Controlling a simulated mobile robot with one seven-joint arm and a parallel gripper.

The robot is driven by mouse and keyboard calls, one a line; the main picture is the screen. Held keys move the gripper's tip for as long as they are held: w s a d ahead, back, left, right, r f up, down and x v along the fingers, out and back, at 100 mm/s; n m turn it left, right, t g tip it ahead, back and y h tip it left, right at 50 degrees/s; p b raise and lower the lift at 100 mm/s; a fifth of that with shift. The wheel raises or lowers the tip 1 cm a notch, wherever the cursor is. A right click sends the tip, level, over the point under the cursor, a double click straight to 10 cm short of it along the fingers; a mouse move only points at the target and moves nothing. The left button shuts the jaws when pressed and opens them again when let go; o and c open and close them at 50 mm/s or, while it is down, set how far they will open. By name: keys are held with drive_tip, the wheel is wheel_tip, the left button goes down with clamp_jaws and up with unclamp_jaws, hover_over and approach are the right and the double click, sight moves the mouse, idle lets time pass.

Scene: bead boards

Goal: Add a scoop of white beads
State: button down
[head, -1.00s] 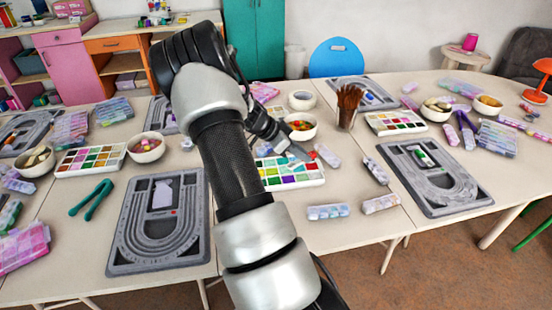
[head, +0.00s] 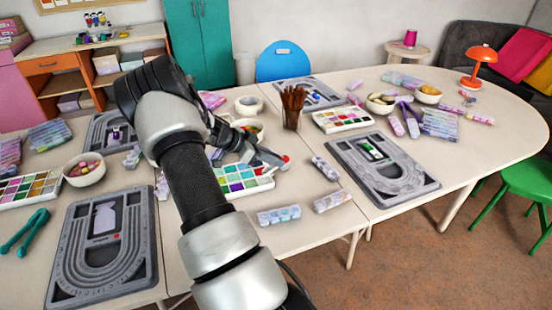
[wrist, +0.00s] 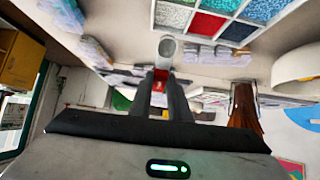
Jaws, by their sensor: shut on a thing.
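My gripper (head: 272,157) is shut on a small scoop, held level above the table near the right end of a bead tray. In the wrist view the scoop (wrist: 168,47) has a pale grey cup and a red handle, with the handle between the fingers. I cannot tell whether the cup holds beads. The white bead tray (head: 265,184) has several coloured compartments and is partly hidden by my arm. A pale, whitish compartment (wrist: 172,15) shows at the top of the wrist view. Another bead tray (head: 343,122) lies further back right.
A grey bead board (head: 405,187) lies at the right and another (head: 140,250) at the left. A cup of brown sticks (head: 292,108) stands behind my gripper. Small bead boxes (head: 279,215) lie at the front edge. A blue chair (head: 284,60) stands behind the table.

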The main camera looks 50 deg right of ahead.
sight(270, 168)
drive_tip(key=shift+w+a+f+h+b, duration=0.15)
drive_tip(key=shift+f+h+b, duration=0.05)
drive_tip(key=shift+f, duration=0.15)
drive_tip(key=shift+w+a+f+h+b, duration=0.1)
drive_tip(key=shift+a+f+h+b, duration=0.1)
drive_tip(key=shift+f, duration=0.15)
drive_tip(key=shift+w+a+f+b, duration=0.1)
drive_tip(key=shift+a+f+b, duration=0.05)
drive_tip(key=shift+f+b, duration=1.15)
drive_tip(key=b, duration=0.3)
drive_tip(key=shift+w+f, duration=0.1)
drive_tip(key=shift+f, duration=0.25)
drive_tip(key=b, duration=0.3)
drive_tip(key=shift+r+b, duration=0.45)
drive_tip(key=shift+s+d+r+p, duration=0.15)
drive_tip(key=shift+r+p, duration=0.7)
drive_tip(key=shift+s+d+r+p, duration=0.1)
drive_tip(key=shift+s+r+p, duration=0.05)
drive_tip(key=shift+r+p, duration=0.65)
drive_tip(key=shift+s+d+y+p, duration=0.15)
drive_tip(key=shift+y+p, duration=0.15)
drive_tip(key=shift+p, duration=0.2)
